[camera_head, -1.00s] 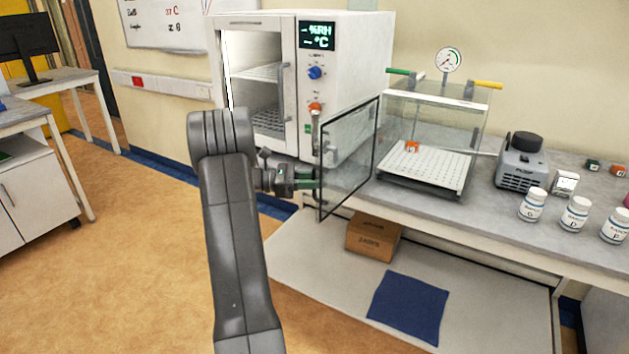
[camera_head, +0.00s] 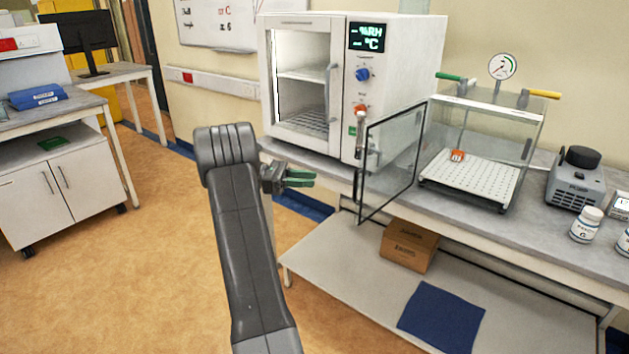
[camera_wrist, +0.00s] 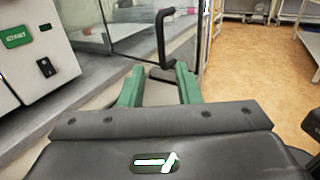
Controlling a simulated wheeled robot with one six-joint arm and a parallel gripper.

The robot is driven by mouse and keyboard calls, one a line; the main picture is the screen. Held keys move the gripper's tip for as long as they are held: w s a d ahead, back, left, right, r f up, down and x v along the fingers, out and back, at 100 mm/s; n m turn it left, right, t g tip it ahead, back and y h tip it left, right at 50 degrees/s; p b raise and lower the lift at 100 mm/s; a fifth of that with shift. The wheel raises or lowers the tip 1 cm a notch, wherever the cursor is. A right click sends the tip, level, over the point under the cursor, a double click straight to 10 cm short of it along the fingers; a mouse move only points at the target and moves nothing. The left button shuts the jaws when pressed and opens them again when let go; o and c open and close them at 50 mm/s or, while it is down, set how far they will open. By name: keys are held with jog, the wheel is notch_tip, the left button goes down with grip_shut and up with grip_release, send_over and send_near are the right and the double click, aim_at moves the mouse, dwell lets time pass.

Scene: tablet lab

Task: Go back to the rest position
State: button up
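My gripper (camera_head: 302,179) has green fingers and points right, in front of the lab bench. In the wrist view its two fingers (camera_wrist: 160,88) stand apart with nothing between them. The black door handle (camera_wrist: 163,42) shows just beyond the fingertips in that view, and I cannot tell the exact gap. In the head view the gripper is clear of the open glass door (camera_head: 390,165) of the vacuum chamber. My grey arm rises from the bottom of the head view.
The white climate cabinet (camera_head: 350,125) stands on the bench behind my gripper. The clear chamber (camera_head: 500,135) holds an orange-topped item (camera_head: 457,155) on its perforated shelf. A cardboard box (camera_head: 409,246) and a blue mat (camera_head: 441,317) lie on the lower shelf. Floor at left is open.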

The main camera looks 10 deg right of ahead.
jog(key=shift+d, duration=0.1)
jog(key=p+x, duration=0.1)
jog(key=x, duration=1.2)
jog(key=shift+s+d, duration=0.15)
jog(key=shift+d, duration=0.1)
jog(key=shift+r, duration=0.1)
